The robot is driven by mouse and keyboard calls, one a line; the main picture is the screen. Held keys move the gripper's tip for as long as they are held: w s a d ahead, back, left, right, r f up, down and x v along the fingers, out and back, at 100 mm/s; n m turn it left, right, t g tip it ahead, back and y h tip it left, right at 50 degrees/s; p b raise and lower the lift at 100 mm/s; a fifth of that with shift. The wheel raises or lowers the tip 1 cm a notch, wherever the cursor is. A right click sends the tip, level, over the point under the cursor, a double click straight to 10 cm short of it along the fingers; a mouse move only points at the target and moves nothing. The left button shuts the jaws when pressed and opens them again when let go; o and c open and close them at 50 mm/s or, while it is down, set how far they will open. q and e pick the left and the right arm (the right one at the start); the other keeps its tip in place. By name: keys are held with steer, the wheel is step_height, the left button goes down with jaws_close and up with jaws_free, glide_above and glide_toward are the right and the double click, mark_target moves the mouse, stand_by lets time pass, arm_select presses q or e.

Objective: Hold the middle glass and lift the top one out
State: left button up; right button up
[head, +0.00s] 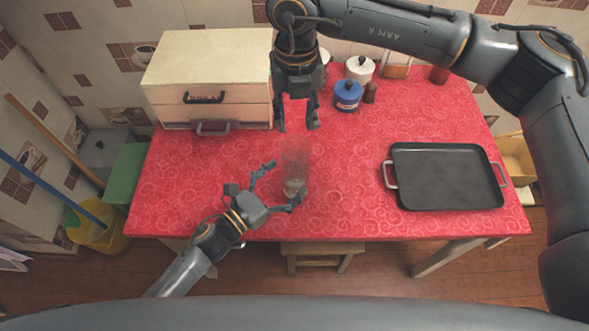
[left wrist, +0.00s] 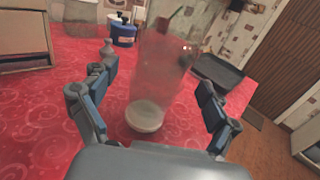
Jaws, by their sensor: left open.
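A stack of clear glasses (head: 294,166) stands upright on the red counter, left of its middle. In the left wrist view the see-through stack (left wrist: 155,78) rises from a thick pale base; I cannot make out the separate rims. My left gripper (head: 283,183) is open, low at the stack's near left side. In the left wrist view its fingers (left wrist: 157,82) are spread to either side of the stack, apart from it. My right gripper (head: 297,124) points down just behind and above the stack, its fingers apart and nothing seen between them.
A cream drawer box (head: 205,70) stands at the back left. A blue pot (head: 347,95), a white pot (head: 359,69) and a small brown jar (head: 370,92) stand at the back. A black tray (head: 446,176) lies at the right. The red counter (head: 345,165) between stack and tray is clear.

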mark_target(287, 179)
arm_select(q)
steer(key=shift+x, duration=1.75)
